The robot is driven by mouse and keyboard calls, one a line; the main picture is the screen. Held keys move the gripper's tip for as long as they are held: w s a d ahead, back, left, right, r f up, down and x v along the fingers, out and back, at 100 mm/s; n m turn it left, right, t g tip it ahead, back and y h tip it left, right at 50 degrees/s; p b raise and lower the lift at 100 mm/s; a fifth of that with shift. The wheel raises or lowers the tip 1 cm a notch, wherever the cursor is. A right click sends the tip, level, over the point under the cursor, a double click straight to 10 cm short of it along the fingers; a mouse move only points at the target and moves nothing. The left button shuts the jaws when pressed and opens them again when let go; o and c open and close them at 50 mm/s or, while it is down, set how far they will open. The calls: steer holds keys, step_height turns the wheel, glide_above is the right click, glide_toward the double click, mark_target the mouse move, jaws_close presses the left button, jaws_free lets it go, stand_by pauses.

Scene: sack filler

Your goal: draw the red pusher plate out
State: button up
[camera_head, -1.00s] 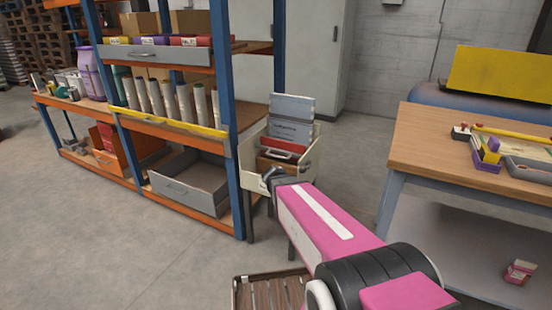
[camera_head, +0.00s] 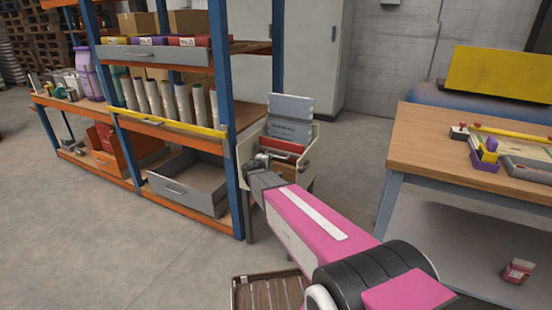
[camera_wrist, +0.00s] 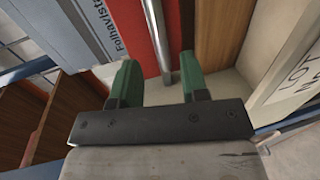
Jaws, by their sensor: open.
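The red pusher plate (camera_head: 283,145) stands in a cream open-topped box (camera_head: 309,157), in front of grey panels, in the head view. In the wrist view the red plate (camera_wrist: 136,28) fills the top middle, with a metal bar (camera_wrist: 160,40) running along its face. My gripper (camera_wrist: 160,84) is open, its green fingers apart and empty. The bar's near end lies in line with the gap between the fingertips; I cannot tell how far ahead it is. In the head view my gripper (camera_head: 254,166) is at the left front of the box, its fingertips hard to make out.
Grey panels (camera_head: 290,107) stand behind the plate, and a wooden piece (camera_wrist: 213,38) is right of it in the wrist view. A blue-posted shelf (camera_head: 228,110) stands close on the left. A workbench (camera_head: 430,140) is on the right, with floor between it and the box.

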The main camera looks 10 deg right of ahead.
mark_target(276, 157)
steer(key=x, duration=0.7)
steer(key=shift+w+d, duration=0.15)
steer(key=shift+w, duration=0.05)
